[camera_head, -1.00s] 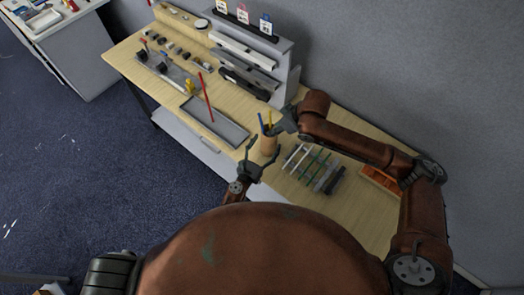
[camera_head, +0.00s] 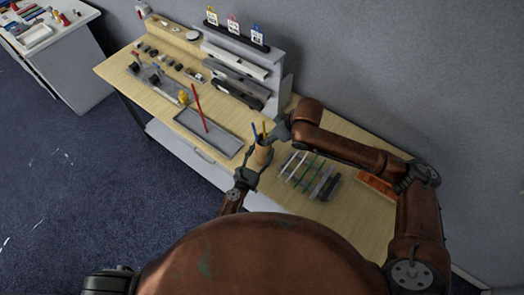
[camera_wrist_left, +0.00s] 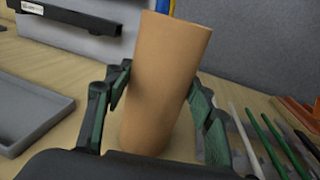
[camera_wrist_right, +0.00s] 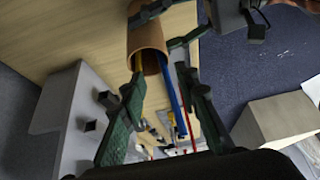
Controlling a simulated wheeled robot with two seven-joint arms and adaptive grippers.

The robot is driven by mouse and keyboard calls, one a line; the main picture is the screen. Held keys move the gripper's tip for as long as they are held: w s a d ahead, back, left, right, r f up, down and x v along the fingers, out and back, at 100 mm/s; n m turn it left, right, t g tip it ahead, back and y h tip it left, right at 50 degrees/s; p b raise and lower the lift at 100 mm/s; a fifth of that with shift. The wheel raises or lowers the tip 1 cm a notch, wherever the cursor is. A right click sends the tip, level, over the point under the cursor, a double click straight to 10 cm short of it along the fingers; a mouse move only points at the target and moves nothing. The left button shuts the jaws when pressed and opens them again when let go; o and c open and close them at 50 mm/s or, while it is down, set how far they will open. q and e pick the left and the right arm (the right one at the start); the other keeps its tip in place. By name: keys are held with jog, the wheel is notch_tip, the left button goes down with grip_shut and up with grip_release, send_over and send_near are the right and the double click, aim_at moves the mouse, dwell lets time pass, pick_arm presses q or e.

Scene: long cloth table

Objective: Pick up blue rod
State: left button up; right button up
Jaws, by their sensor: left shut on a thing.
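A tan cup (camera_head: 263,156) stands on the wooden table, with a blue rod (camera_head: 254,132) and a yellow rod (camera_head: 264,128) sticking out of its top. My left gripper (camera_wrist_left: 160,95) is shut on the cup, one finger on each side. The blue rod's end (camera_wrist_left: 163,6) shows behind the cup rim in the left wrist view. My right gripper (camera_wrist_right: 162,112) is open beside the cup's mouth (camera_wrist_right: 148,42). In the right wrist view the blue rod (camera_wrist_right: 176,90) runs between its spread fingers without a visible grip. The rods' lower ends are hidden in the cup.
A grey tray (camera_head: 226,143) with a red rod (camera_head: 199,108) leaning in it lies left of the cup. Green, white and dark rods (camera_head: 303,170) lie to the right, near an orange tray (camera_head: 376,186). A grey shelf unit (camera_head: 270,80) stands behind.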

notch_tip(320, 180, up, 6)
jog(key=m+h, duration=0.3)
send_over(257, 143)
jog(key=s+d, duration=0.1)
jog(key=s, duration=0.2)
jog(key=shift+t, duration=0.4)
jog(key=x, duration=1.1)
jog(key=shift+d+f, duration=0.15)
jog(key=shift+f, duration=0.1)
jog(key=shift+s, duration=0.1)
grip_shut()
